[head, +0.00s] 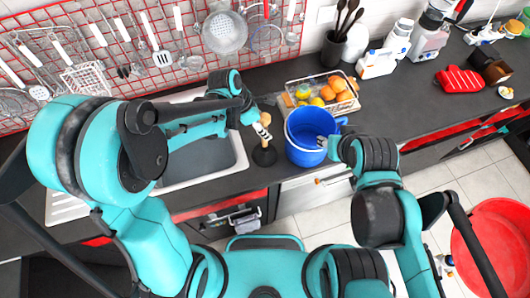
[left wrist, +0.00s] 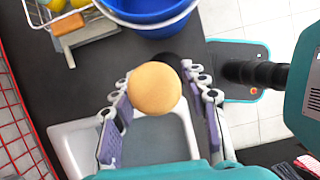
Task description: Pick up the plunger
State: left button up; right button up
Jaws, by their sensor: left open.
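The plunger stands upright on the dark counter between the sink and the blue bucket. Its black rubber cup (head: 264,156) and pale wooden handle (head: 266,119) show in the head view. In the left wrist view its round wooden knob (left wrist: 154,90) is large and lies between my fingers, with part of the dark cup behind it. My left gripper (head: 260,129) is open around the upper handle, with a finger on each side; no grip shows. My right gripper (head: 323,142) is at the blue bucket's right side, partly hidden by my arm, and its jaws are unclear.
The blue bucket (head: 304,152) stands close right of the plunger. Behind it is a wire basket of fruit (head: 338,106). The sink (head: 205,160) is to the left. A red grid with hanging utensils (head: 120,68) covers the back wall.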

pick_arm(q)
jog(key=shift+d+f, duration=0.15)
jog(key=shift+f, duration=0.3)
jog(key=shift+c, duration=0.2)
grip_shut()
jog(key=shift+r, duration=0.15)
